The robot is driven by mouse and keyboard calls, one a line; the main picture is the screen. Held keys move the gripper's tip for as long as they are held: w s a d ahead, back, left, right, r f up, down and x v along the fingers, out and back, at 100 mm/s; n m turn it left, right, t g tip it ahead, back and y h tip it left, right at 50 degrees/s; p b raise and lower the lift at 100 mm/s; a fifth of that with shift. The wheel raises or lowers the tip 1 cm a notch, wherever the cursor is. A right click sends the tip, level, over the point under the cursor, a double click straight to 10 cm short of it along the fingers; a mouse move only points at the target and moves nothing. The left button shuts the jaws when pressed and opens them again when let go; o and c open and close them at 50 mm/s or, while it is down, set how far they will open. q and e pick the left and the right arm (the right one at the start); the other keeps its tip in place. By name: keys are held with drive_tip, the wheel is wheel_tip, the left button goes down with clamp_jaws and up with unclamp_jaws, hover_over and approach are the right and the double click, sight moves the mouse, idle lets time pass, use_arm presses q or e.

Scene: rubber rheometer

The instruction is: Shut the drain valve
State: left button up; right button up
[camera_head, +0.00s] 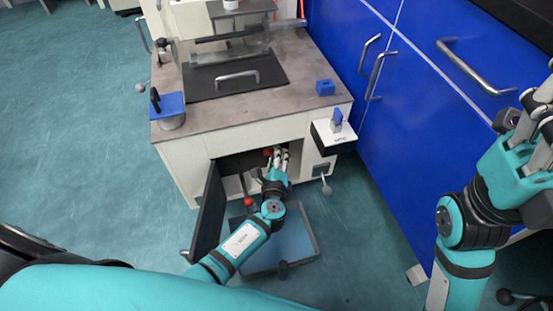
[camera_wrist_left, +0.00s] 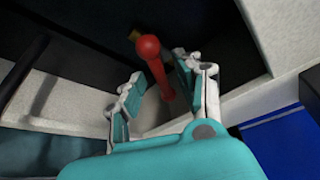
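A red valve lever (camera_wrist_left: 158,68) with a round ball end is inside the dark cabinet of the rheometer bench, seen in the left wrist view. Its red end (camera_head: 267,152) shows just beyond my left gripper (camera_head: 280,155) in the head view. In the left wrist view my left gripper (camera_wrist_left: 160,92) is open, with one finger on either side of the lever. Whether either finger touches it I cannot tell. A second red knob (camera_head: 248,201) on a rod shows lower in the cabinet opening. My right gripper (camera_head: 530,130) is raised at the right, empty, its fingers apart.
The black cabinet door (camera_head: 208,212) stands open to the left of my left arm. A shallow tray (camera_head: 312,232) lies on the floor below the opening. A white box (camera_head: 333,138) juts from the bench at right. Blue cabinets (camera_head: 400,150) stand to the right.

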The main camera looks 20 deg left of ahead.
use_arm(q)
drive_tip(key=shift+w, duration=0.2)
clamp_jaws()
idle(0.3)
